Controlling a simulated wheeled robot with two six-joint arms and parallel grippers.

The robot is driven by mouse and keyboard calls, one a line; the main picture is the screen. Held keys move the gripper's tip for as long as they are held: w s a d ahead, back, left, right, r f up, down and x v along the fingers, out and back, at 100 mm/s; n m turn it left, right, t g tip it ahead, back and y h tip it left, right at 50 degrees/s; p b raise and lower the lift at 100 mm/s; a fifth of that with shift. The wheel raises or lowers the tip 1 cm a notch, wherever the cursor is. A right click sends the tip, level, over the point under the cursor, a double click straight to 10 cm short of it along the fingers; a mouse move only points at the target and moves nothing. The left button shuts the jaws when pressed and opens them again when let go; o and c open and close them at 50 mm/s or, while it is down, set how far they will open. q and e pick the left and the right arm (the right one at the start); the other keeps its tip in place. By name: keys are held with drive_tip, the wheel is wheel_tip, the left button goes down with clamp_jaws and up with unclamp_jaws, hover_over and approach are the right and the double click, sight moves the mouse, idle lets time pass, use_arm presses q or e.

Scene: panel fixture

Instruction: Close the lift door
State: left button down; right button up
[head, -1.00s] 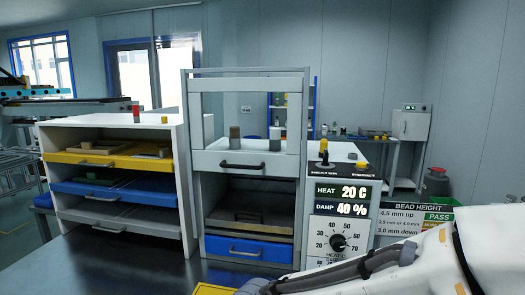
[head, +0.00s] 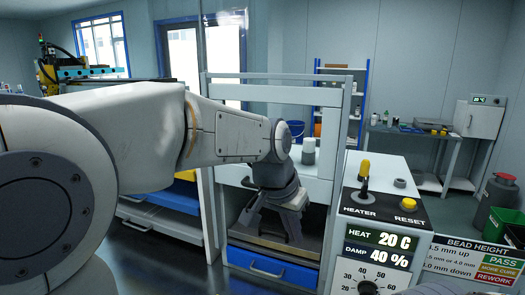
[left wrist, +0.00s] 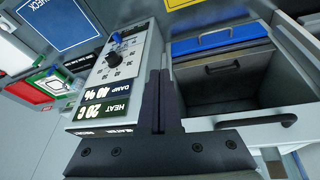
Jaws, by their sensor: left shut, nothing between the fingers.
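The lift door is a white panel (head: 318,190) with a window frame above it. It stands raised in its grey frame, with the dark chamber below it open. Its dark bar handle (head: 249,183) is partly hidden by my left arm, but it shows in the left wrist view (left wrist: 262,121). My left gripper (head: 277,222) is in front of the opening, below the door's panel. In the left wrist view its fingers (left wrist: 161,95) are shut and empty, to the left of the handle and apart from it.
A control box with a heater lever (head: 364,178) and a yellow reset button (head: 409,204) stands right of the door. A blue drawer (head: 275,268) is below the chamber.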

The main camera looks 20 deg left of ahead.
use_arm(q)
drive_tip(key=w+a+r+n+t+y+p, duration=0.1)
drive_tip(key=w+a+r+t+p, duration=0.1)
drive_tip(key=w+a+r, duration=0.5)
drive_tip(key=w+a+r+n+t+y+p, duration=0.1)
drive_tip(key=w+a+r+n+p, duration=0.15)
drive_tip(key=a+r, duration=0.7)
drive_tip(key=p, duration=0.3)
approach(246, 174)
drive_tip(key=d, duration=0.2)
drive_tip(key=shift+m, duration=0.35)
wheel_tip(246, 174, down, 6)
drive_tip(key=shift+w+r+p, duration=0.15)
drive_tip(key=shift+p, duration=0.4)
use_arm(e)
wheel_tip(246, 174, up, 11)
drive_tip(key=shift+f, duration=0.15)
use_arm(q)
wheel_tip(246, 174, down, 27)
drive_tip(key=b, duration=2.6)
use_arm(e)
wheel_tip(246, 174, down, 26)
use_arm(q)
drive_tip(key=shift+d, duration=0.1)
use_arm(e)
drive_tip(key=shift+s, duration=0.1)
